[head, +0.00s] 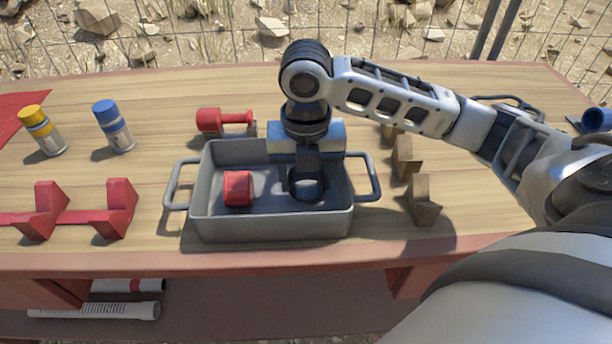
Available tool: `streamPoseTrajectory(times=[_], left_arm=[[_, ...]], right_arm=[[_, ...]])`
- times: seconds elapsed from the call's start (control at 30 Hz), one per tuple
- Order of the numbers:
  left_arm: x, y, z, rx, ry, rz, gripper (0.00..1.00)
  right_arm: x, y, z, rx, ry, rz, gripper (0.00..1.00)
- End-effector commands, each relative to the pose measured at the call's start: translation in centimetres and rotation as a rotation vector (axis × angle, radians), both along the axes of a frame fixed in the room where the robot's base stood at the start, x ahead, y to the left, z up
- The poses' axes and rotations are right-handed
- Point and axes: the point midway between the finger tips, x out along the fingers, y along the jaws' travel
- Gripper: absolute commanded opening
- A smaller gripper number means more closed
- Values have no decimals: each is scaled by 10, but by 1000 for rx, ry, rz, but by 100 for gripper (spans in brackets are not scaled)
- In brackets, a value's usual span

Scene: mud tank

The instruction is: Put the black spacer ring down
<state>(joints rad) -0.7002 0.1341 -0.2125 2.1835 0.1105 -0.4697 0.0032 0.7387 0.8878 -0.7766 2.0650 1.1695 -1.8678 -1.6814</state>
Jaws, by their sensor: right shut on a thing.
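The black spacer ring (306,188) is low inside the grey tray (270,226), in its right half. My right gripper (305,178) points down over the tray and is shut on the ring. I cannot tell whether the ring touches the tray floor. A red cylinder (238,188) lies in the left half of the tray, apart from the ring. My left gripper is not in view.
A red spool-like part (225,121) lies behind the tray. Red V-shaped holders (110,210) stand at left, wooden blocks (424,200) at right. A yellow-capped bottle (42,131) and blue-capped bottle (114,126) stand back left. Tray handles stick out at both sides.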

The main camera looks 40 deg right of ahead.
Motion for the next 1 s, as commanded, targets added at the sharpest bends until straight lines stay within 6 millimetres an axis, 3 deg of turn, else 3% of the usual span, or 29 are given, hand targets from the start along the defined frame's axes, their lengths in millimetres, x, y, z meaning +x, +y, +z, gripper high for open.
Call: streamPoseTrajectory(times=[0.7, 0.73, 0.8, 1.0], left_arm=[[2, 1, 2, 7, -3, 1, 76], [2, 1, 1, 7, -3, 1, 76], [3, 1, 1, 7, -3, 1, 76], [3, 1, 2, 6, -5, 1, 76]], right_arm=[[0, 0, -11, -1, -1, -1, 40], [0, 0, -11, -1, -1, -1, 60], [0, 0, -11, -1, -1, -1, 76], [0, 0, -11, 0, -1, -1, 76]])
